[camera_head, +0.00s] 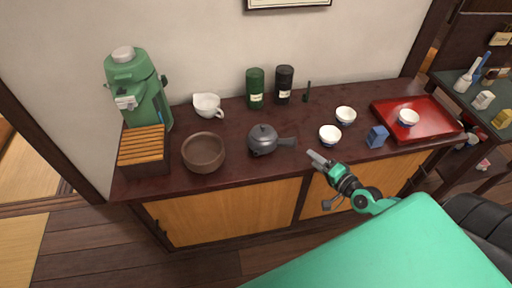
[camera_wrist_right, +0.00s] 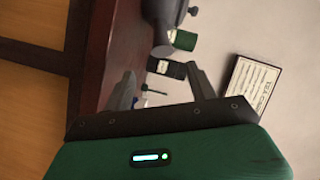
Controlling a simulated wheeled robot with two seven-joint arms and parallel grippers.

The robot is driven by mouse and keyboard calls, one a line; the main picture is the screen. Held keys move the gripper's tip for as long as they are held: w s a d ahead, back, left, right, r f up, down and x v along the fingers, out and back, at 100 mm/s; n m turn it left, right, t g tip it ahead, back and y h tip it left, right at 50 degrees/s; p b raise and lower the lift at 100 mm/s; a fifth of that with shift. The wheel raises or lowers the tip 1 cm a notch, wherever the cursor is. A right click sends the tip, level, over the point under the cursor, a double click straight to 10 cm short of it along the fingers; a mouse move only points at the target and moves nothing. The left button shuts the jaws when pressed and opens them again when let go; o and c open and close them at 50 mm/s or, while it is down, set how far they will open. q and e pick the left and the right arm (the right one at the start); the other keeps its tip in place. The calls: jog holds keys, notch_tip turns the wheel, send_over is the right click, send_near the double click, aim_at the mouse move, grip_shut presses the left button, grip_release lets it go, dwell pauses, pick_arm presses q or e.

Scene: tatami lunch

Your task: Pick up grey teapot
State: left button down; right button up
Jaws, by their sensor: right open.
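The grey teapot (camera_head: 264,140) stands upright on the dark red counter, its side handle pointing right. My right gripper (camera_head: 317,160) is in front of the counter's edge, a short way right of the handle's end and apart from it. In the right wrist view the open jaws (camera_wrist_right: 162,90) have nothing between them. The teapot (camera_wrist_right: 166,14) shows there as a dark shape, partly cut off by the top edge. My left gripper is in neither view.
A brown bowl (camera_head: 203,153) stands left of the teapot. White cups (camera_head: 330,136) and a blue box (camera_head: 377,137) stand to the right, near a red tray (camera_head: 440,131). A green canister (camera_head: 255,89) and a black canister (camera_head: 284,85) stand behind.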

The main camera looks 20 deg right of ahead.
aim_at(295, 145)
jog(key=x, duration=0.5)
jog(key=p+x, duration=0.1)
jog(key=x, duration=0.2)
jog(key=shift+w+d+r, duration=0.15)
jog(key=shift+d+r, duration=0.15)
jog(key=shift+w+a+f, duration=0.1)
jog(key=shift+w+a, duration=0.05)
jog(key=shift+w, duration=0.35)
jog(key=x, duration=0.4)
jog(key=shift+s+a+f, duration=0.15)
jog(key=shift+a, duration=0.05)
jog(key=shift+w+f, duration=0.1)
jog(key=shift+w, duration=0.35)
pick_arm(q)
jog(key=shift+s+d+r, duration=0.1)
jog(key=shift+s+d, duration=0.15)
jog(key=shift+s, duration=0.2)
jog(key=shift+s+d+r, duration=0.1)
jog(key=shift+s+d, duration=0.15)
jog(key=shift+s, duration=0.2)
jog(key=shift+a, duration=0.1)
pick_arm(e)
jog(key=shift+c, duration=0.2)
